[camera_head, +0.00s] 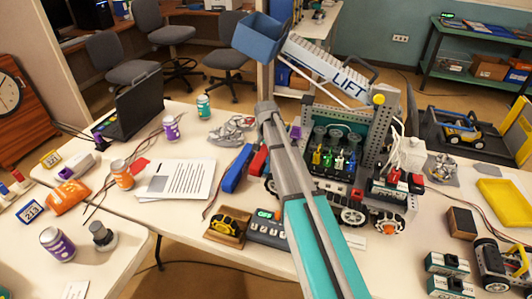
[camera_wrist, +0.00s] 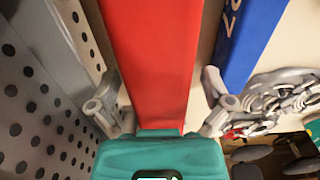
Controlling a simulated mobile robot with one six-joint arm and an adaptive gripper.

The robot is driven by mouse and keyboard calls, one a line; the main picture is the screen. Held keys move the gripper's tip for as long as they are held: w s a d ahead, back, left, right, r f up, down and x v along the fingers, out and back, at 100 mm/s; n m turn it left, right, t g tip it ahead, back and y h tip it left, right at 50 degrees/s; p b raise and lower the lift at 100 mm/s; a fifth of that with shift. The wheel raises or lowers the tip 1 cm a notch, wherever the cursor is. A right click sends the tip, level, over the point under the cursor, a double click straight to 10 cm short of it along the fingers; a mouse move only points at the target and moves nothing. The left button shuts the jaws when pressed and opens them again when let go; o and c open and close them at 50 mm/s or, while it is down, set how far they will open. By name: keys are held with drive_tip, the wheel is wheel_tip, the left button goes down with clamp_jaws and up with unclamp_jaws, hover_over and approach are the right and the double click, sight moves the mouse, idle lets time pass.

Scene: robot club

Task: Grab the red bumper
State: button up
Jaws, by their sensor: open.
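The red bumper (camera_wrist: 150,50) is a long flat bar that runs up the middle of the wrist view. In the head view, part of the red bumper (camera_head: 258,161) shows just left of my arm, beside the robot on the table. My gripper (camera_wrist: 163,106) is open, with one finger on each side of the red bumper and small gaps showing. The head view does not show the fingers clearly, because my arm covers that area.
A blue bumper (camera_wrist: 250,40) lies close to the right finger; it also shows in the head view (camera_head: 236,170). A grey perforated plate (camera_wrist: 35,100) stands close on the left. The wheeled robot with a LIFT arm (camera_head: 325,72) stands right of my arm.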

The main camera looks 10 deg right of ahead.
drive_tip(key=c, duration=1.3)
drive_tip(key=shift+r, duration=0.15)
drive_tip(key=shift+c, duration=0.3)
wheel_tip(320, 180, up, 4)
drive_tip(key=p, duration=0.4)
drive_tip(key=shift+f, duration=0.25)
drive_tip(key=w+a, duration=0.4)
drive_tip(key=a, duration=0.3)
drive_tip(key=w+a, duration=0.5)
drive_tip(key=a, duration=0.3)
drive_tip(key=shift+a+f, duration=0.15)
drive_tip(key=shift+a, duration=0.1)
